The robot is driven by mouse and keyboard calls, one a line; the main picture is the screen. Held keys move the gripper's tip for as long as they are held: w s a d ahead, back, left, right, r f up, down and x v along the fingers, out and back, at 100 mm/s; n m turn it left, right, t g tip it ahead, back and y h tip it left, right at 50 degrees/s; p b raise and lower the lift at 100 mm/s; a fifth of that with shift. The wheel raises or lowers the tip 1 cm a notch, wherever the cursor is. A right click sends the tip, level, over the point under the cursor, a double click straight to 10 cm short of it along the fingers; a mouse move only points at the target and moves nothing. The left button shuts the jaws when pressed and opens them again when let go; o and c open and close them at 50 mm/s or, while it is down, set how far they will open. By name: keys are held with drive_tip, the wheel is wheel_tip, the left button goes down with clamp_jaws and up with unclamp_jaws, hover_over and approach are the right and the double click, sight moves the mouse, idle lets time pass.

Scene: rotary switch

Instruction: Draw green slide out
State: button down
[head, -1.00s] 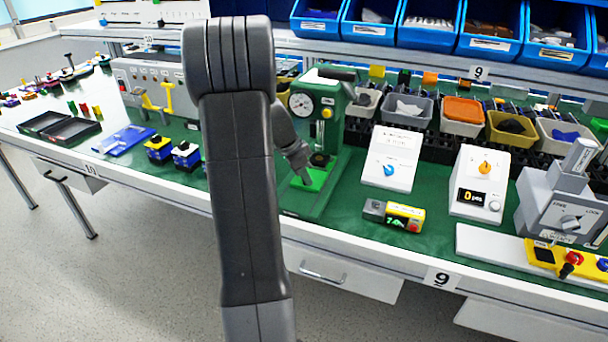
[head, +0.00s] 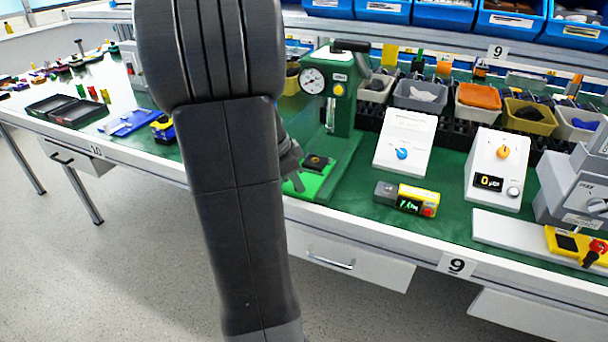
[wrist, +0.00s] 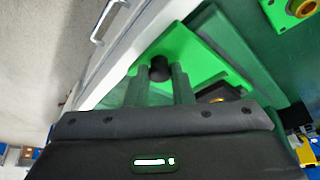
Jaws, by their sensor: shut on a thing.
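The bright green slide (head: 312,184) sits in the base of the green press (head: 345,105), with a dark square nest (head: 318,162) on top of it. The nest sits forward of the press column, toward the bench's front edge. My gripper (head: 297,180) is at the slide's front end, partly hidden behind my own arm. In the wrist view my gripper (wrist: 160,76) is shut on the slide's black knob (wrist: 160,66), one finger on each side. The slide's bright green plate (wrist: 185,45) lies beyond it. The dark nest shows partly behind the right finger.
A white drawer (head: 345,258) is under the bench edge. The floor in front is clear.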

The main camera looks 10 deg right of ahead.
drive_tip(key=shift+s+a, duration=0.35)
drive_tip(key=shift+s, duration=0.2)
drive_tip(key=c, duration=1.6)
unclamp_jaws()
drive_tip(key=shift+c, duration=0.2)
drive_tip(key=o, duration=0.4)
drive_tip(key=shift+s+a, duration=0.15)
drive_tip(key=shift+r, duration=0.15)
drive_tip(key=shift+a+r, duration=0.15)
drive_tip(key=shift+r, duration=0.2)
drive_tip(key=p+v, duration=0.2)
drive_tip(key=v, duration=1.1)
drive_tip(key=shift+f, duration=0.2)
